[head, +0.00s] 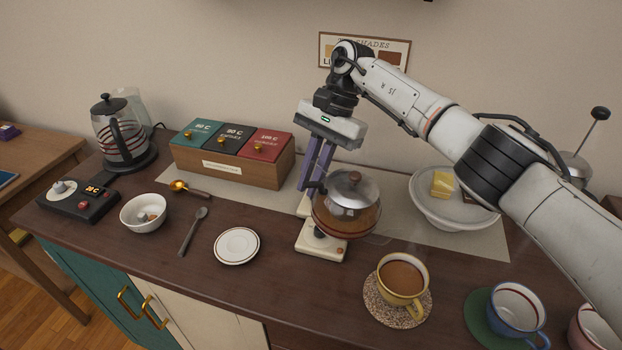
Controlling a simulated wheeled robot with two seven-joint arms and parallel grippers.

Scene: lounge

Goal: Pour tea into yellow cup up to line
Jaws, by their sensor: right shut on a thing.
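My right gripper (313,182) comes down from above, with its purple fingers shut on the handle of a glass teapot. The glass teapot (347,212) has a metal lid with a brown knob and holds brown tea. It is upright over a cream base (322,246); I cannot tell whether it touches the base. The yellow cup (402,281) stands to the right and nearer, on a speckled coaster (377,314). Brown tea shows in the cup, below its rim. I cannot make out a line inside it. My left gripper is not in view.
A blue cup (513,311) on a green coaster and a pink cup (592,328) stand at right. A cake stand (460,211) is behind. A small plate (237,246), white bowl (144,212), spoon (191,234), tea box (234,168) and kettle (121,136) are left.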

